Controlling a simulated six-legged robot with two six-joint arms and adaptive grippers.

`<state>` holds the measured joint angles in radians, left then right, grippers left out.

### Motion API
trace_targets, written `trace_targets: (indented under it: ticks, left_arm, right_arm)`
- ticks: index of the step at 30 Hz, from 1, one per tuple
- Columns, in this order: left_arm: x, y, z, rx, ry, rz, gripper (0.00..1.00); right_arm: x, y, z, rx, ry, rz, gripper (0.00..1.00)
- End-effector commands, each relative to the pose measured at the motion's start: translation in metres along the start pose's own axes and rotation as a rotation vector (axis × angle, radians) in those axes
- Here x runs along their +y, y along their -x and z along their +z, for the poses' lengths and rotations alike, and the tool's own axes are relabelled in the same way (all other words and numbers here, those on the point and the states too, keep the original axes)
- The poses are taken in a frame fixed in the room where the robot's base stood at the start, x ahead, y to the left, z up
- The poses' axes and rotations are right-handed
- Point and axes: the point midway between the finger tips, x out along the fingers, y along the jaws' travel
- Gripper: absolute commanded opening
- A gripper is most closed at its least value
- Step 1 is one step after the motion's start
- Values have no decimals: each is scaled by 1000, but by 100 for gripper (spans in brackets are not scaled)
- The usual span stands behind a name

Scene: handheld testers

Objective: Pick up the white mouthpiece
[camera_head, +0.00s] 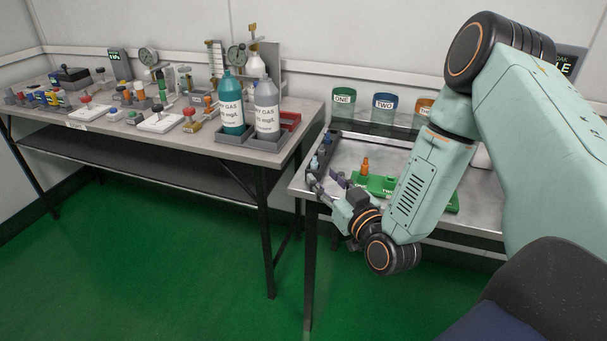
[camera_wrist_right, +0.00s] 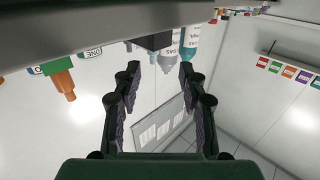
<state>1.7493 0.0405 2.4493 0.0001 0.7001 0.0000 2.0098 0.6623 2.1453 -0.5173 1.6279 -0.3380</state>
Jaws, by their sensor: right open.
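I cannot make out a white mouthpiece for certain. Small pale and blue-grey pieces (camera_head: 314,163) stand in a dark narrow tray (camera_head: 334,136) at the left edge of the right-hand metal table, too small to identify. My right gripper (camera_head: 325,184) is at that table's front left corner, just in front of these pieces. In the right wrist view its two dark fingers (camera_wrist_right: 158,85) are spread apart with nothing between them. A dark block (camera_wrist_right: 153,41) shows beyond the fingertips there. My left gripper is not in view.
On the metal table (camera_head: 347,155), a green holder (camera_head: 407,188) with an orange piece (camera_head: 365,166) is beside my right arm. Labelled tubs (camera_head: 383,103) stand behind. The left table (camera_head: 210,140) holds two gas bottles (camera_head: 231,103) and several instruments. Green floor (camera_head: 190,235) lies open in front.

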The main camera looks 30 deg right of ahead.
Motion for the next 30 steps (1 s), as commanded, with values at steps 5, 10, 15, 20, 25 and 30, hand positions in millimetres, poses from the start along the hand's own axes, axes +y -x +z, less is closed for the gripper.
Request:
trace_targets:
  ticks: [5, 10, 15, 20, 25, 30]
  left_arm:
    - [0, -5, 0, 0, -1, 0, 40]
    - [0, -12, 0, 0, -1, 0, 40]
    - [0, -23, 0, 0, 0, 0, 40]
    - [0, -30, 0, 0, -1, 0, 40]
    - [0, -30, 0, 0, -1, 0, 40]
    - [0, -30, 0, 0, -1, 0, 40]
  right_arm:
    - [3, -8, 1, 3, 2, 0, 42]
    - [5, -24, 1, 3, 1, 0, 42]
    - [8, -48, 0, 6, 2, 1, 42]
    - [8, -68, 1, 1, 1, 0, 42]
    - [7, -76, -1, -1, 0, 0, 42]
    - [6, -76, -1, -1, 0, 0, 41]
